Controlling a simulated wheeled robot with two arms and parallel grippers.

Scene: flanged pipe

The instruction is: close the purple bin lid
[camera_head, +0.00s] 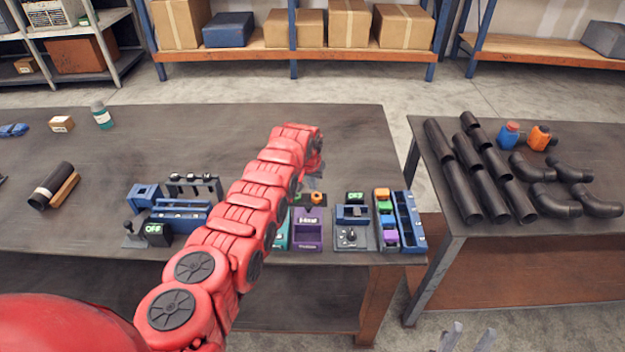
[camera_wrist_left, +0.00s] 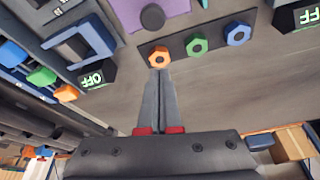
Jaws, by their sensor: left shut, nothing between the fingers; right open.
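The purple bin (camera_head: 308,240) stands near the front edge of the middle table, with a lettered purple face and a darker part above it. I cannot make out how its lid sits. In the left wrist view a purple surface (camera_wrist_left: 172,8) shows at the top edge, cut off by the frame. My left gripper (camera_head: 315,182) is just behind the bin, partly hidden by its arm. In the left wrist view its fingers (camera_wrist_left: 160,75) are together and empty, tips by an orange hex piece (camera_wrist_left: 159,57). My right gripper (camera_head: 468,338) is open at the bottom edge, clear of the table.
Green (camera_wrist_left: 197,46) and blue (camera_wrist_left: 237,33) hex pieces sit beside the orange one on a dark strip. A dial box (camera_head: 351,236) and a blue rack (camera_head: 410,222) stand right of the bin. A teal item (camera_head: 283,238) is close on its left.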

